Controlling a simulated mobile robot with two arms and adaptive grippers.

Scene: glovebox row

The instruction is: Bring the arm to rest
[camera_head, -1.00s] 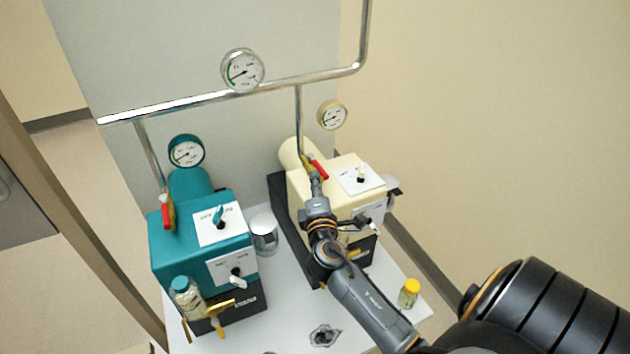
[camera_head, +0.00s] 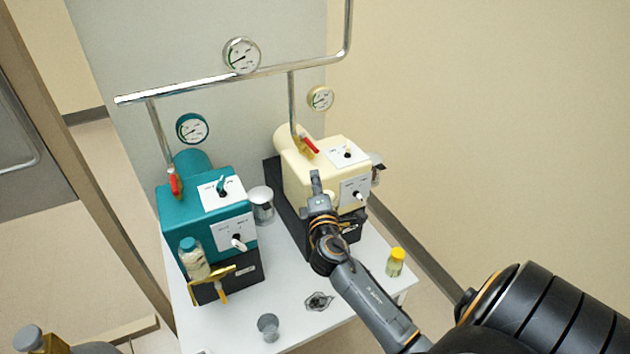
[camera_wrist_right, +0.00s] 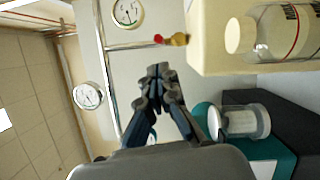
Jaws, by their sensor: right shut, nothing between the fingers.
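My right gripper (camera_head: 316,180) is shut and empty in the head view. It appears in front of the cream unit (camera_head: 330,172), below its red valve handle (camera_head: 309,146); I cannot tell how close it is to the unit's face. In the right wrist view my shut fingertips (camera_wrist_right: 158,72) point toward the pipes, with clear space around them. The red-handled valve (camera_wrist_right: 172,40) and the cream unit (camera_wrist_right: 205,45) are apart from the fingers there. My left gripper is not in view.
The teal unit (camera_head: 205,230) stands left, with a capped bottle (camera_head: 193,258) on a yellow holder at its front. Pipes and gauges (camera_head: 241,55) run behind.

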